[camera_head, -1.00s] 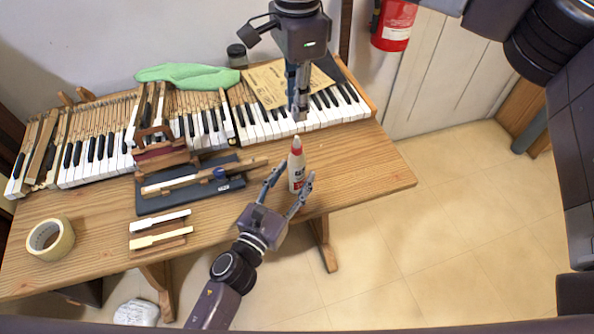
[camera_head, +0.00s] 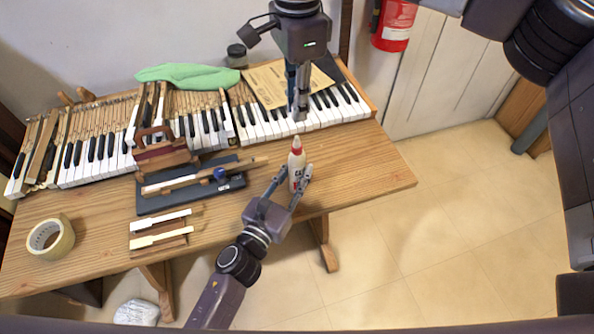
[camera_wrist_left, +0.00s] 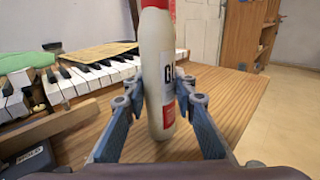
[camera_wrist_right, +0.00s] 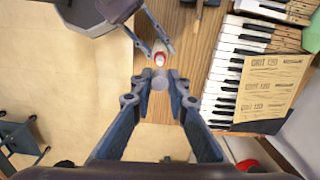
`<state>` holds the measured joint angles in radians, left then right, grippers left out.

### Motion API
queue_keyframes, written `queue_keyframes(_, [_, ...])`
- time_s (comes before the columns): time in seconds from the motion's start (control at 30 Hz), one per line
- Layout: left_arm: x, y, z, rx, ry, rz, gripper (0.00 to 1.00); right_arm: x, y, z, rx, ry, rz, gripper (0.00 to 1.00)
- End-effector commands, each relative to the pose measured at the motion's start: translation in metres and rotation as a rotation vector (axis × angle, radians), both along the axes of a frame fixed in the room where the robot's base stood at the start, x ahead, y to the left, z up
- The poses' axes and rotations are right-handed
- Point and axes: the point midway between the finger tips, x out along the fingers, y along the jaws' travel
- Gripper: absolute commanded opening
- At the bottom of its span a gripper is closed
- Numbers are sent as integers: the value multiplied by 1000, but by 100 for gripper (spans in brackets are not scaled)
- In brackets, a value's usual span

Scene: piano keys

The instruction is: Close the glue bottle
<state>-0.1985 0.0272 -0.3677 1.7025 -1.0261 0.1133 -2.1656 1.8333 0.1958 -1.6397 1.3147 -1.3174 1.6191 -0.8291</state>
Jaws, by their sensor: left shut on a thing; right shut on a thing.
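The white glue bottle (camera_head: 296,161) with a red top stands upright near the front edge of the wooden table. My left gripper (camera_head: 295,178) is shut on its body, one finger on each side; the bottle also fills the middle of the left wrist view (camera_wrist_left: 157,70). My right gripper (camera_head: 297,112) points down just above and behind the bottle. It is shut on a small round grey cap (camera_wrist_right: 160,80), seen end-on between its fingertips. The bottle's red top (camera_wrist_right: 159,58) shows just beyond the cap, apart from it as far as I can tell.
Piano keys (camera_head: 95,150) run along the back of the table. A dark tray (camera_head: 180,203) with a wooden key, loose keys (camera_head: 160,240) and a tape roll (camera_head: 50,237) lie to the left. Paper (camera_head: 275,82) lies behind my right gripper. The table right of the bottle (camera_head: 360,165) is clear.

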Motion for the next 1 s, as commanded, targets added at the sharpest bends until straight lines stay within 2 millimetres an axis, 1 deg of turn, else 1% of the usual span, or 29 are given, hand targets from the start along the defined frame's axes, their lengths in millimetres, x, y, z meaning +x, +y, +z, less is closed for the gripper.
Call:
queue_keyframes(0.17, [0,0,0,0,0,0,0,0,0,0,0,0,0,8])
queue_keyframes(0.27, [0,0,0,0,0,0,0,0,0,-5,0,1,0,8])
queue_keyframes(0.37, [0,0,0,0,0,0,0,-1,0,-17,-1,4,0,8])
queue_keyframes(0.5, [0,0,0,0,0,0,0,-1,0,-38,-1,4,0,8])
queue_keyframes(0.6, [0,0,0,0,0,0,0,-1,1,-49,-2,1,0,8])
queue_keyframes(1.0, [0,0,0,0,0,0,0,-1,1,-50,-1,0,0,8])
